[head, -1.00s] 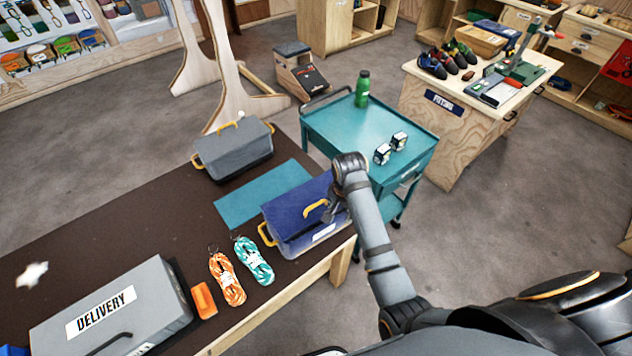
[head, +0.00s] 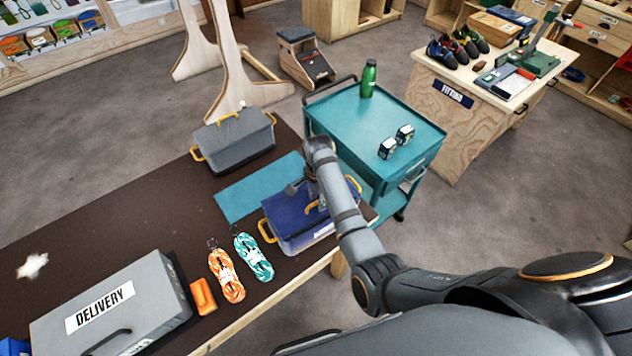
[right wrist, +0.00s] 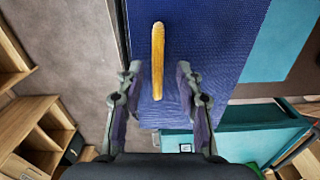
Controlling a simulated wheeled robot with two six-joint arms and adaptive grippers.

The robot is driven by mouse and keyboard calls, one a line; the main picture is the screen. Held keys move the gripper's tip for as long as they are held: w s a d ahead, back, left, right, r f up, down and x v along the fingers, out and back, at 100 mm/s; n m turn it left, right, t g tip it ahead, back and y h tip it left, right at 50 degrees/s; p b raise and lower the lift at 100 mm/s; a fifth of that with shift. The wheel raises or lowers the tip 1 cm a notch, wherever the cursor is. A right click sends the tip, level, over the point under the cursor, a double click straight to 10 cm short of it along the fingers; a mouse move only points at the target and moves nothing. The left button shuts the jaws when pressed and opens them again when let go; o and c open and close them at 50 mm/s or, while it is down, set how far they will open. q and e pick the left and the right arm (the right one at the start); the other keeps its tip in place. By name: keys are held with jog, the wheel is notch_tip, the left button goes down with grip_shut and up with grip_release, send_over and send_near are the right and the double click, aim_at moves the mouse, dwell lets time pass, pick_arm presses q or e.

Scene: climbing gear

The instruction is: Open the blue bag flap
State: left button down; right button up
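The blue bag (head: 285,213) sits on the dark table's right end with its flap down over the top. Yellow handles show at its sides and a yellow flap handle (head: 311,208) on the flap. My right gripper (head: 295,187) is over the bag's far side in the head view, with the forearm covering part of the bag. In the right wrist view the right gripper (right wrist: 158,85) is open, its two fingers apart over the blue flap (right wrist: 215,45). The yellow flap handle (right wrist: 158,60) lies ahead between the fingers, not gripped. My left gripper is not in view.
A grey bag (head: 235,143) stands behind on the table, with a teal mat (head: 240,198) between. Orange rope (head: 226,275), teal rope (head: 253,257) and a grey delivery box (head: 115,305) lie to the left. A teal cart (head: 365,120) stands close behind the arm.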

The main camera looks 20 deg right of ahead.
jog(key=shift+s+f, duration=0.1)
jog(key=shift+f, duration=0.8)
jog(key=shift+s+a+r, duration=0.1)
jog(key=shift+c, duration=0.7)
grip_shut()
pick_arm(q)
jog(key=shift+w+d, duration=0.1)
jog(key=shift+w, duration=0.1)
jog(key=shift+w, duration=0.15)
pick_arm(e)
jog(key=shift+w+a+r, duration=0.1)
jog(key=shift+w+r, duration=0.2)
jog(key=shift+r, duration=0.25)
jog(key=shift+w+r, duration=0.25)
jog(key=shift+r, duration=0.3)
